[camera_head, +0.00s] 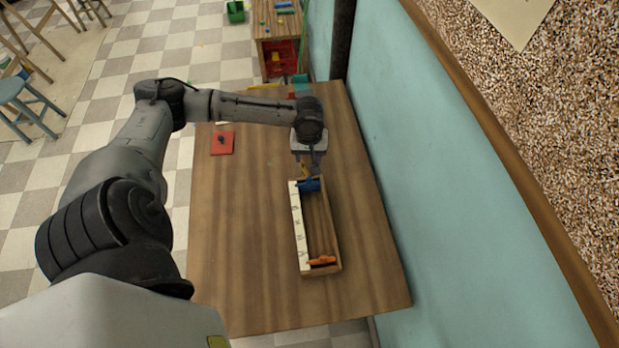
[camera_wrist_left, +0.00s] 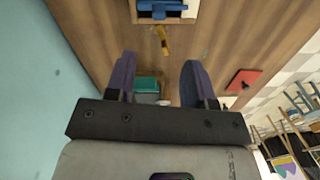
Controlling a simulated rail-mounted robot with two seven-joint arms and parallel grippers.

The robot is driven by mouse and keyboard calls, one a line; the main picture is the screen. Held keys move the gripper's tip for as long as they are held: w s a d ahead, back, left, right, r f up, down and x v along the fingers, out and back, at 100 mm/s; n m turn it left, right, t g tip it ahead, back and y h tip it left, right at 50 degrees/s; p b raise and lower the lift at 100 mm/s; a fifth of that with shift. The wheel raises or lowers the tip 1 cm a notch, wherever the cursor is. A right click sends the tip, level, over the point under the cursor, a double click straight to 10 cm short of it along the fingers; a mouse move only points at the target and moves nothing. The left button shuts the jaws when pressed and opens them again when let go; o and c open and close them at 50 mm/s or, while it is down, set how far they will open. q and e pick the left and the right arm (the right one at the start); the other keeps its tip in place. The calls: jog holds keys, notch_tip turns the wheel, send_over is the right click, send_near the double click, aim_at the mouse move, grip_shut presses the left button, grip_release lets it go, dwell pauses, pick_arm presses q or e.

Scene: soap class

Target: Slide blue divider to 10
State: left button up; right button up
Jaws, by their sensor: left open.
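A long wooden tray (camera_head: 335,232) lies on the table, with a white marked strip (camera_head: 297,226) along its left side; the marks are too small to read. The blue divider (camera_head: 308,184) sits across the tray's far end. An orange divider (camera_head: 322,261) sits near the tray's near end. My left gripper (camera_head: 309,164) is open above the table, just beyond the far end of the tray, apart from the blue divider. In the left wrist view, the blue divider (camera_wrist_left: 162,8) is at the top edge, beyond the open fingers (camera_wrist_left: 158,80). My right gripper is not in view.
A red square with a dark knob (camera_head: 222,142) lies at the table's left. A yellow-orange piece (camera_wrist_left: 161,40) lies near the tray's far end. A teal box (camera_wrist_left: 146,86) is at the table's far end. A blue wall stands close on the right. The table left of the tray is clear.

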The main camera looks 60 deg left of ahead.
aim_at(309, 178)
pick_arm(q)
notch_tip(309, 178, down, 12)
jog(key=shift+r+n+b, duration=0.1)
jog(key=shift+n+b, duration=0.5)
jog(key=shift+n, duration=0.5)
jog(key=shift+f, duration=1)
jog(key=shift+c, duration=0.4)
jog(key=c, duration=0.7)
grip_shut()
